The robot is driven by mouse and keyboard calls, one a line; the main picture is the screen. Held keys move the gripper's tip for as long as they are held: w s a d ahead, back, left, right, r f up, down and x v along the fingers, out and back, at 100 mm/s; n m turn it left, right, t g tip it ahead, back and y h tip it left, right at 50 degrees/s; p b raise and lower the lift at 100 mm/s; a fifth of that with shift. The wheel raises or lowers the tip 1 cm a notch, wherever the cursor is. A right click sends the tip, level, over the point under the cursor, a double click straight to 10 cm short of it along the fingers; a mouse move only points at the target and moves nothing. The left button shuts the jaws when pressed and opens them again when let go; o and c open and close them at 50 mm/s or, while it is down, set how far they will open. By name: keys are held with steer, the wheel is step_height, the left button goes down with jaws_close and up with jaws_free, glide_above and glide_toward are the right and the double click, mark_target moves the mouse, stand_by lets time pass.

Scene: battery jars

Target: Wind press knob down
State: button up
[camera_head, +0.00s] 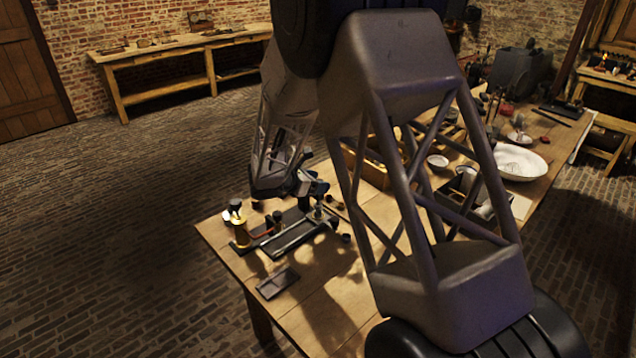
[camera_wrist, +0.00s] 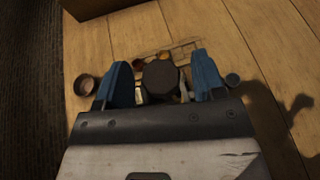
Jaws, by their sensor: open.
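In the wrist view a dark, many-sided knob (camera_wrist: 160,76) lies between the two blue fingertips of my gripper (camera_wrist: 161,80). The fingers stand apart on either side of it, with small gaps showing. Whether either finger touches it I cannot tell. In the head view my gripper (camera_head: 308,186) is over the far left part of the table, above a dark flat base (camera_head: 290,238) with small upright parts. The knob is hard to make out there, as my arm and gripper crowd the spot.
A brass jar-like piece (camera_head: 242,232) with a dark top stands left of the gripper. A small dark tray (camera_head: 277,283) lies nearer on the table (camera_head: 325,285). A wooden box (camera_head: 368,168) and a white dish (camera_head: 520,163) are to the right. A round cup (camera_wrist: 84,85) shows in the wrist view.

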steer(key=shift+w+d+f, duration=0.1)
steer(key=shift+w+d, duration=0.05)
steer(key=shift+d, duration=0.05)
steer(key=shift+c, duration=0.3)
steer(key=c, duration=0.9)
steer(key=shift+o, duration=0.2)
